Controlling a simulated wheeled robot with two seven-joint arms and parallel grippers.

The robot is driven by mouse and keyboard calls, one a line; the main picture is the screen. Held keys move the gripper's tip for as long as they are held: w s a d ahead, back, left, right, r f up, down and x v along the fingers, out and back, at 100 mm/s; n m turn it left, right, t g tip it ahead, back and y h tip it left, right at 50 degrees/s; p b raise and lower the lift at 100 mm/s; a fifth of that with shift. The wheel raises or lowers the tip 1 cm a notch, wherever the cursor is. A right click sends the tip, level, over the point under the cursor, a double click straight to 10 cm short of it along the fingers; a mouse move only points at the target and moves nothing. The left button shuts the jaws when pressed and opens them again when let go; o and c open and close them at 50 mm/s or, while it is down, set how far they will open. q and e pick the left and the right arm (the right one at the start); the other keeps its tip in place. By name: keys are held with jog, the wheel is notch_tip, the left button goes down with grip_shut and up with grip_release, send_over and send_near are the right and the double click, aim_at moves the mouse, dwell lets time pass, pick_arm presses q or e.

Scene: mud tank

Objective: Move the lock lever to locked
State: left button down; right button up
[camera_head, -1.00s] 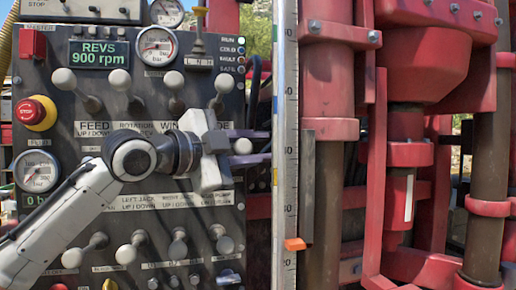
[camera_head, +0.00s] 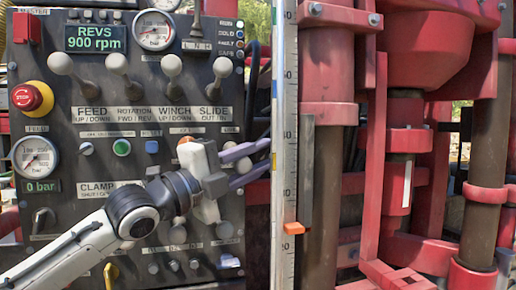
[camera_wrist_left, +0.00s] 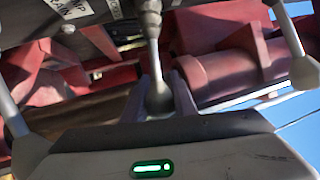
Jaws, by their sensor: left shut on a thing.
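My left gripper (camera_head: 252,162) is in front of the right side of the control panel (camera_head: 98,170), its purple fingers pointing right. In the left wrist view its fingers (camera_wrist_left: 163,98) are shut around the round end of a grey lever (camera_wrist_left: 154,55). In the head view that lever is hidden behind my gripper and wrist. I cannot read a label that tells whether it is the lock lever. My right gripper is in no view.
Several ball-topped levers (camera_head: 117,64) line the upper panel. A red stop button (camera_head: 26,97) is at the left. Lower levers are partly behind my arm. A measuring rail (camera_head: 284,145) and red machinery (camera_head: 410,142) stand to the right.

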pick_arm(q)
jog(key=shift+f+m+h, duration=0.4)
jog(key=shift+f+m, duration=0.1)
jog(key=shift+m, duration=0.1)
